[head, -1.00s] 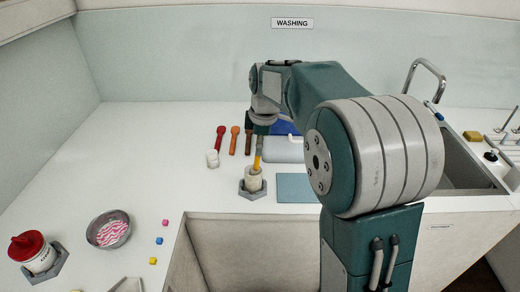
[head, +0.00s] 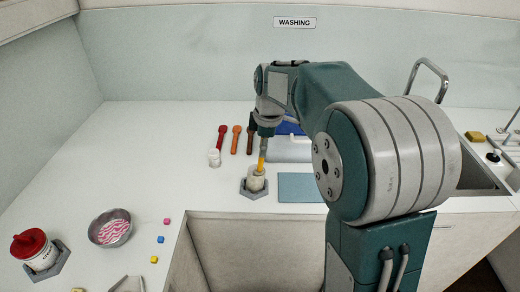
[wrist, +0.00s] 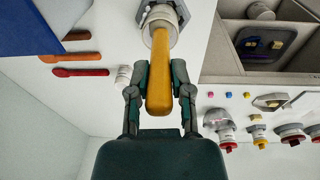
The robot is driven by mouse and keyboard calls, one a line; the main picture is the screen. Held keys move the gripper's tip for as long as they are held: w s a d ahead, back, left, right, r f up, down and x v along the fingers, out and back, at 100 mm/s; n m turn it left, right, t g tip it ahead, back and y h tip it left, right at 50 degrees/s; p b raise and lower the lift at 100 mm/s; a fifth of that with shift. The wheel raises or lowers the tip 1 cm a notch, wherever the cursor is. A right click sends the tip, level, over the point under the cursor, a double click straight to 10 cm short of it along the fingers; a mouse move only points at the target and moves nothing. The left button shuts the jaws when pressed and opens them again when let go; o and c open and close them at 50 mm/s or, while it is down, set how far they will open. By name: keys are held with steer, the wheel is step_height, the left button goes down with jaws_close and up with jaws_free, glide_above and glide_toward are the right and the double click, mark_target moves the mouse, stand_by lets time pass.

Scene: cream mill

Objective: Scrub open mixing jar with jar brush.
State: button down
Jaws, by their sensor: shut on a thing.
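The open mixing jar (head: 256,183) is white and stands upright in a grey holder (head: 246,190) on the counter; it also shows at the top of the wrist view (wrist: 157,14). The jar brush (head: 261,164) has a yellow-orange handle that rises from the jar's mouth, leaning slightly right. My gripper (head: 264,138) is above the jar and shut on the handle. In the wrist view my two fingers (wrist: 160,78) sit on either side of the handle (wrist: 160,95). The brush's lower end is hidden inside the jar.
Red, orange and brown spoons (head: 235,140) and a small white jar (head: 214,158) lie left of my gripper. A blue-grey mat (head: 300,188) is right of the jar. A bowl (head: 110,228), small cubes (head: 160,240) and a red-lidded jar (head: 40,253) are front left. A sink is right.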

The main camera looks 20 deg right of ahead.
steer(key=shift+w+a+f, duration=0.2)
steer(key=shift+w+f, duration=0.45)
steer(key=shift+f, duration=0.15)
steer(key=shift+s+a+r, duration=0.4)
steer(key=shift+s+r, duration=0.1)
steer(key=shift+r, duration=0.3)
steer(key=shift+s+d+f, duration=0.15)
steer(key=shift+d+f, duration=0.45)
steer(key=shift+f, duration=0.2)
steer(key=shift+w+a+r, duration=0.2)
steer(key=shift+w+r, duration=0.45)
steer(key=shift+r, duration=0.15)
steer(key=shift+s+a+f, duration=0.45)
steer(key=shift+s+f, duration=0.05)
steer(key=shift+f, duration=0.25)
step_height(320, 180, up, 10)
steer(key=shift+r, duration=0.15)
